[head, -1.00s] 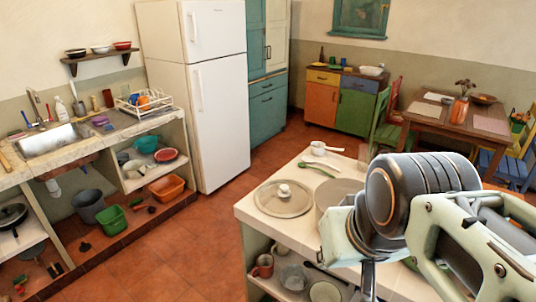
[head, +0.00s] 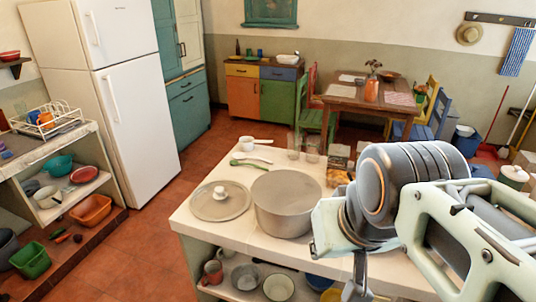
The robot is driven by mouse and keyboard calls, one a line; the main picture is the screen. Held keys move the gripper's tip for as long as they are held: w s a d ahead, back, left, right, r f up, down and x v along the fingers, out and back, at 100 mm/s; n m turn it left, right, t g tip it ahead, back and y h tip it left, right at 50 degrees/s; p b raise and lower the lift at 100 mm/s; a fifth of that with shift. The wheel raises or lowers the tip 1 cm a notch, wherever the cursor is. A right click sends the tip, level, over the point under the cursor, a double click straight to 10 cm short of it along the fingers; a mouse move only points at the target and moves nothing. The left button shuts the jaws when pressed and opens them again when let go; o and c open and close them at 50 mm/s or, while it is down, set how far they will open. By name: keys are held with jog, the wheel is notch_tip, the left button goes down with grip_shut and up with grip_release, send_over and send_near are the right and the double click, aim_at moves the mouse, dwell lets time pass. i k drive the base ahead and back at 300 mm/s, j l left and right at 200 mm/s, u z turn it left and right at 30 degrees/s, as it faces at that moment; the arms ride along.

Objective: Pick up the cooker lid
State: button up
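The cooker lid (head: 207,208) is a flat, round, greyish disc with a pale knob on top. It lies on the white counter (head: 242,238), near its left end. A large grey pot (head: 283,212) without a lid stands just to the right of it, very close to its rim. My gripper (head: 358,290) shows only in part at the bottom of the head view, below my wrist and in front of the counter. It is right of the lid and apart from it. Its fingertips are not clear, so I cannot tell its opening.
Behind the lid lie a green spoon (head: 251,160) and a white ladle or small pan (head: 248,141). Glasses (head: 303,148) and small boxes stand farther right. Mugs and bowls sit on the shelf below the counter. Open red floor lies left of the counter.

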aim_at(218, 200)
jog(key=i+j+z, duration=0.15)
jog(key=i+j, duration=0.65)
jog(key=k+j, duration=0.1)
jog(key=j, duration=0.5)
jog(key=l, duration=0.3)
jog(key=i+l, duration=0.1)
jog(key=l, duration=0.25)
